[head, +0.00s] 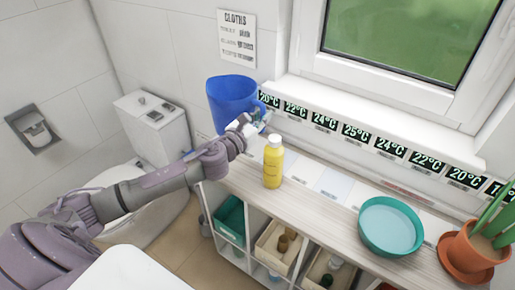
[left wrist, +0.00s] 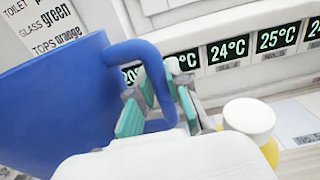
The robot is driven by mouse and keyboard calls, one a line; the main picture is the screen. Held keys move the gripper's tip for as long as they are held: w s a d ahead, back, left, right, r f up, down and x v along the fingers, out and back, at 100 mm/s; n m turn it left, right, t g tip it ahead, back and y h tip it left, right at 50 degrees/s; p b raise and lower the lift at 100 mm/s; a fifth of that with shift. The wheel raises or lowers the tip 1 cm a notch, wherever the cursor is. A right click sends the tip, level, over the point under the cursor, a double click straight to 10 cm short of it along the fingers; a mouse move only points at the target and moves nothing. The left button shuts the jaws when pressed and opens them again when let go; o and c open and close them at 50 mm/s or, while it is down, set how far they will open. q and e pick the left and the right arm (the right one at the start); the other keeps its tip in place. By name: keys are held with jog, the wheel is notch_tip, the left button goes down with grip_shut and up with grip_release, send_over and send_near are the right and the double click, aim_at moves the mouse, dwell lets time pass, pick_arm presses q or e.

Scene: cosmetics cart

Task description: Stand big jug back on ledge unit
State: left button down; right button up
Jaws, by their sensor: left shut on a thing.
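The big blue jug (head: 230,101) is upright or nearly so in the head view, above the left end of the ledge unit (head: 320,204). Whether its base touches the unit's top is hidden behind my arm. My left gripper (head: 257,120) is at the jug's right side. In the left wrist view the jug (left wrist: 55,95) fills the left, and its handle (left wrist: 150,70) passes between the teal pads of my left gripper (left wrist: 160,106), which is shut on it. My right gripper is in neither view.
A yellow bottle with a white cap (head: 273,164) stands close right of my left gripper. A teal bowl (head: 390,227) and a potted plant (head: 467,250) stand further right. Temperature displays (head: 356,133) line the sill. The top between bottle and bowl is clear.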

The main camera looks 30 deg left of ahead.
pick_arm(q)
notch_tip(320, 180, down, 12)
jog(key=b, duration=0.3)
jog(key=shift+r, duration=0.25)
jog(key=shift+w+f, duration=0.1)
jog(key=shift+f, duration=0.15)
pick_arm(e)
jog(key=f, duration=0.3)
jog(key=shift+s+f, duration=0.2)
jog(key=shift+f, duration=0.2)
pick_arm(q)
jog(key=shift+f+b, duration=0.1)
jog(key=shift+b, duration=0.25)
jog(key=c, duration=1.4)
grip_release()
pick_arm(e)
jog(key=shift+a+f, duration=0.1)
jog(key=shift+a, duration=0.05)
